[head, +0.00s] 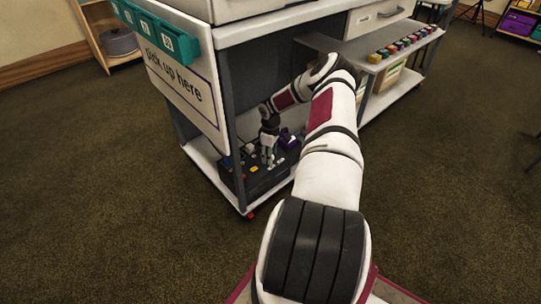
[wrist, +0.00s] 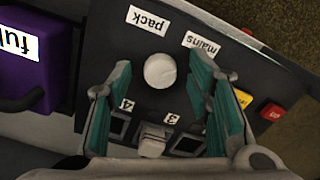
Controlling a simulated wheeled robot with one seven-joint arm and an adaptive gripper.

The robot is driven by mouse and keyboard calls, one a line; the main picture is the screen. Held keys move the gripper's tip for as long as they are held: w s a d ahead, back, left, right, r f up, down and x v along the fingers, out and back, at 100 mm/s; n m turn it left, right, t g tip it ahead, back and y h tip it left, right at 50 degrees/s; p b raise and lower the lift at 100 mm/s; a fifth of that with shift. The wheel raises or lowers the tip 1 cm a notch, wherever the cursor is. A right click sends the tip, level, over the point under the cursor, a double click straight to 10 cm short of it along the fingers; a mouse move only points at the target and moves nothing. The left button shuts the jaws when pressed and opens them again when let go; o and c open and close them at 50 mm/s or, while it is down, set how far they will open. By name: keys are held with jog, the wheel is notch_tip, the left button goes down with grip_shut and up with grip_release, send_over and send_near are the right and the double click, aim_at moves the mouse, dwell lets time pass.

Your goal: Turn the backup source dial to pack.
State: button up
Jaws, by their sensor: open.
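The backup source dial is a round white knob (wrist: 160,70) on a dark panel (wrist: 190,25) in the wrist view. A "pack" label (wrist: 148,20) lies above it and a "mains" label (wrist: 201,44) to its upper right. I cannot make out which label the dial points to. My gripper (wrist: 162,88) is open, with one teal-padded finger on each side of the dial's near side; I cannot tell whether either touches it. In the head view my gripper (head: 268,158) reaches down to the panel on the low shelf, and the dial is too small to tell.
A purple block labelled "ful" (wrist: 20,55) with a dark handle stands left of the panel. The cart's upright post (head: 229,95) stands beside my arm.

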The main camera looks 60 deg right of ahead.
grip_shut()
jog(key=n+b, duration=0.1)
jog(key=n, duration=0.3)
jog(key=shift+n, duration=0.3)
jog(key=n+b, duration=0.1)
jog(key=n, duration=0.3)
jog(key=shift+n, duration=0.3)
jog(key=n, duration=0.4)
jog(key=shift+n, duration=0.3)
jog(key=shift+a+n+b, duration=0.1)
jog(key=shift+n+b, duration=0.2)
jog(key=shift+n, duration=1.8)
